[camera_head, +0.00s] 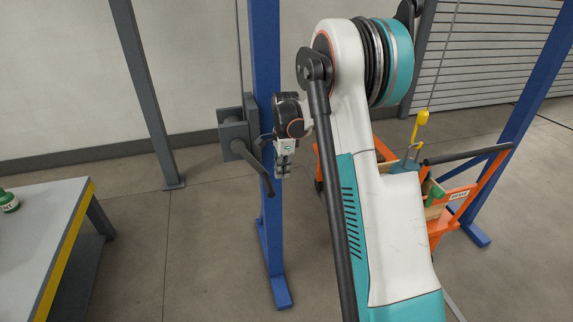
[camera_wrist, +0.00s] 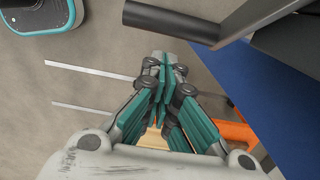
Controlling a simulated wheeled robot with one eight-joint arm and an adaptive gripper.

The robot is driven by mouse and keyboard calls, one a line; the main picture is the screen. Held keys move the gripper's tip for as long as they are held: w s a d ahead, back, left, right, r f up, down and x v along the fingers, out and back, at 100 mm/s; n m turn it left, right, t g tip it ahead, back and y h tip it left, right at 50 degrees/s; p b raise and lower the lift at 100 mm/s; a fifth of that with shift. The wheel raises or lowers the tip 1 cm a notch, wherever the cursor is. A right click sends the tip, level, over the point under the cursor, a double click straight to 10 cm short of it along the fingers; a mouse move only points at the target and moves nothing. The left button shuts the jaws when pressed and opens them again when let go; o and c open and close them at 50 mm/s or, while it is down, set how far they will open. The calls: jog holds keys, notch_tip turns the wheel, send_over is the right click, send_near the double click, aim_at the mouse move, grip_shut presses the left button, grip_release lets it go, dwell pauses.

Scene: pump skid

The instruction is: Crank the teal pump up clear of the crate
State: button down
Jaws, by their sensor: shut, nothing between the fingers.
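The winch (camera_head: 235,130) is a dark grey box on the blue post (camera_head: 268,100), with a black crank handle (camera_head: 268,186) slanting down to the right. My gripper (camera_head: 282,174) hangs just right of the handle, fingers down, shut and empty. In the wrist view my gripper (camera_wrist: 163,65) has its teal-padded fingers together; the black handle (camera_wrist: 170,22) lies beyond the tips, apart from them in the picture. The teal pump (camera_head: 404,166) shows partly behind my arm, under a yellow hook (camera_head: 421,120). The wooden crate (camera_head: 436,209) is mostly hidden; how deep the pump sits cannot be told.
An orange cart (camera_head: 468,198) with a dark push bar carries the crate at right. A workbench (camera_head: 50,215) with a yellow edge and a green bottle (camera_head: 8,201) stands at left. A grey post (camera_head: 145,90) stands behind. The floor between bench and blue post is clear.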

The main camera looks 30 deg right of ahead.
jog(key=shift+w+a+f, duration=0.15)
jog(key=shift+a+f, duration=0.55)
jog(key=shift+a, duration=0.1)
jog(key=shift+w+a+f+y+b, duration=0.1)
jog(key=shift+a+f+y+b, duration=0.2)
jog(key=shift+f+y+b, duration=0.1)
